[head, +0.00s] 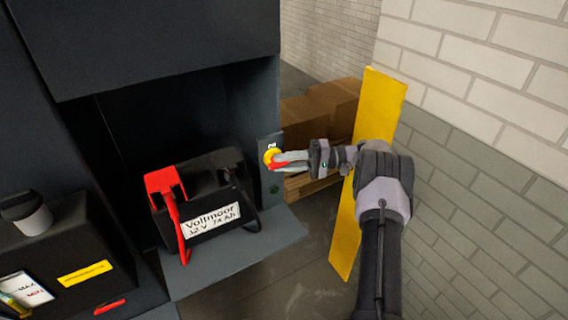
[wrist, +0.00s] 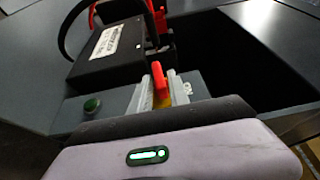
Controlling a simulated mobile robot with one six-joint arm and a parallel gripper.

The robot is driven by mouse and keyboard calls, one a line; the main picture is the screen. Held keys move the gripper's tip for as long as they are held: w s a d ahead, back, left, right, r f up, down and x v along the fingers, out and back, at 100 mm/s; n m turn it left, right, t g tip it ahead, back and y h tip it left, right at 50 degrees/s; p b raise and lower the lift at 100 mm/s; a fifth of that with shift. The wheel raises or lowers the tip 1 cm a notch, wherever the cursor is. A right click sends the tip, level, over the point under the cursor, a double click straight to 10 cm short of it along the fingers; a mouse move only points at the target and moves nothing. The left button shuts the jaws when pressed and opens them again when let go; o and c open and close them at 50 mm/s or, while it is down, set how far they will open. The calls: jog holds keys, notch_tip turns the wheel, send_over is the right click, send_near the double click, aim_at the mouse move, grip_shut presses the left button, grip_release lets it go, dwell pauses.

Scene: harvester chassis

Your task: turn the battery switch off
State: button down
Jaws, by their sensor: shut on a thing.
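The battery switch is on a narrow grey panel at the right of the battery bay. In the head view it shows a yellow disc (head: 270,155) and a red handle, partly hidden by my fingers. My gripper (head: 284,163) reaches it from the right and is shut on the red handle. In the wrist view the red handle (wrist: 159,84) stands between the two pale fingers of my gripper (wrist: 161,92), with a bit of yellow below it. I cannot tell the handle's exact setting.
A black battery (head: 215,190) with a red terminal clamp (head: 166,182) stands left of the switch. A green button (wrist: 92,104) sits on the switch panel. A tall yellow board (head: 379,105), cardboard boxes (head: 325,103) and a brick wall (head: 480,70) are behind my arm.

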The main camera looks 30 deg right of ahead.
dwell(0.9)
jog(key=c, duration=1.4)
grip_release()
jog(key=shift+a, duration=0.1)
jog(key=shift+c, duration=0.2)
